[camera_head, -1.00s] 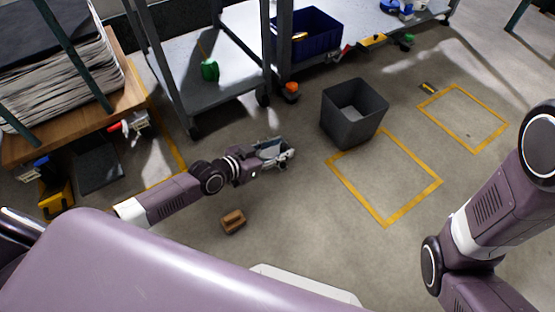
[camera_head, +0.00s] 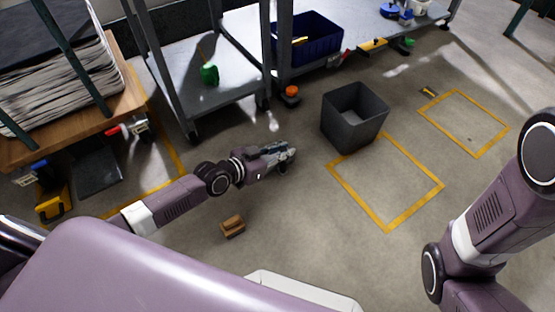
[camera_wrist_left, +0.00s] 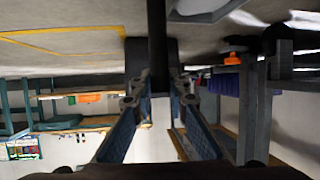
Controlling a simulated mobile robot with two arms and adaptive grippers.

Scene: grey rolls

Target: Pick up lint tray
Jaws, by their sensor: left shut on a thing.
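My left gripper (camera_head: 284,153) is held out over the grey floor, left of the open grey bin. In the head view the held thing is too small and covered to make out. My right arm enters at the right edge, and its gripper is out of view.
The grey bin (camera_head: 354,120) stands by a yellow floor square (camera_head: 431,201). A small brown block (camera_head: 232,226) lies on the floor below my left arm. A grey metal cart (camera_head: 190,75) and a blue crate (camera_head: 308,40) are behind. Floor between gripper and bin is clear.

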